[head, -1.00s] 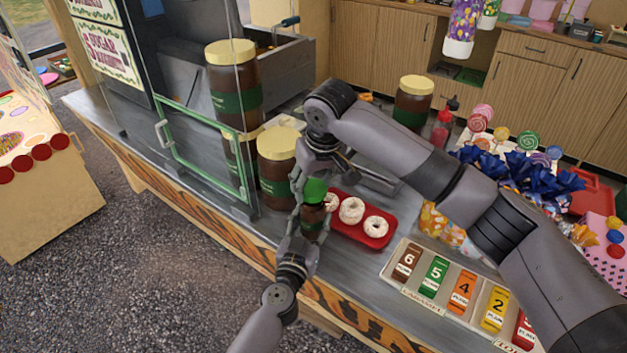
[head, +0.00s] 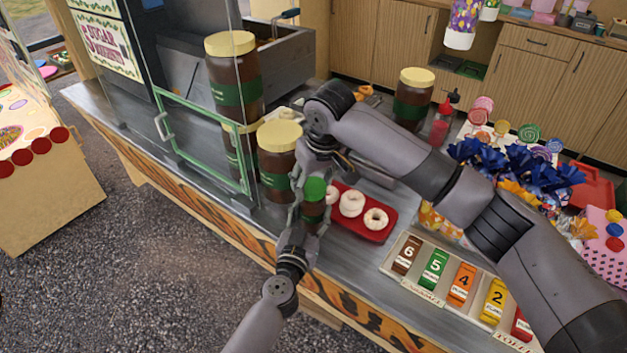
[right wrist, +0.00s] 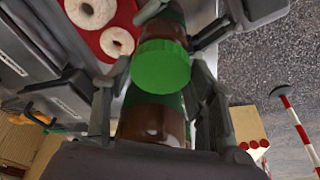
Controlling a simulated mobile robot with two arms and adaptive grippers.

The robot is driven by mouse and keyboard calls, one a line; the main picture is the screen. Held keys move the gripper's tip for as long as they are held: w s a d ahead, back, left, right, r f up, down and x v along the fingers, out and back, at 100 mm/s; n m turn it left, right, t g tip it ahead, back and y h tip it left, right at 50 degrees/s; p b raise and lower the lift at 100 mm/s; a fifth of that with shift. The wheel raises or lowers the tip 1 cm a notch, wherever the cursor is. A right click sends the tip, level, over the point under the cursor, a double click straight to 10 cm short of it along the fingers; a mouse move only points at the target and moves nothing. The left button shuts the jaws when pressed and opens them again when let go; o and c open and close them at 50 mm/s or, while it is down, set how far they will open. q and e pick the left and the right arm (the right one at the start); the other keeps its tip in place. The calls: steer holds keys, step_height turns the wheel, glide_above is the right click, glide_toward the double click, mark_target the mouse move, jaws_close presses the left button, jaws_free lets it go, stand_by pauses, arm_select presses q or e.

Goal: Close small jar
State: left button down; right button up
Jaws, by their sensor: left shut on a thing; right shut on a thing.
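The small jar (head: 313,211) has a brown body and a green lid (head: 315,188). It stands upright in my left gripper (head: 309,215), which is shut on its body from the front. My right gripper (head: 318,171) comes down from above, at the lid. In the right wrist view the green lid (right wrist: 161,67) sits between the fingers of my right gripper (right wrist: 158,78), with the brown jar body (right wrist: 168,20) just beyond it. The lid looks in line with the jar; whether it is fully seated cannot be told.
A red tray (head: 376,236) of white doughnuts lies right beside the jar. A large yellow-lidded jar (head: 279,165) stands close behind left, near the green-framed glass case (head: 205,150). A rack of numbered bars (head: 449,287) is at the right. The counter's front edge is close.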

steer(key=shift+f, duration=0.6)
steer(key=m, duration=0.2)
steer(key=m+h, duration=0.1)
steer(key=m, duration=0.2)
steer(key=shift+s+a+m+h, duration=0.1)
steer(key=shift+a+m+h, duration=0.2)
steer(key=shift+m, duration=0.1)
steer(key=m+h, duration=0.1)
steer(key=m, duration=0.4)
steer(key=shift+a+m, duration=0.15)
steer(key=shift+m, duration=0.15)
steer(key=m, duration=0.3)
steer(key=m+g+h, duration=0.1)
steer(key=m, duration=0.1)
steer(key=shift+a+m+g, duration=0.1)
steer(key=shift+m+g, duration=0.2)
steer(key=shift+m, duration=0.1)
steer(key=m, duration=0.2)
steer(key=m+g+h, duration=0.1)
steer(key=m, duration=0.1)
steer(key=shift+w, duration=0.35)
steer(key=shift+d+m+g, duration=0.2)
steer(key=shift+m+g, duration=0.1)
steer(key=shift+m, duration=0.9)
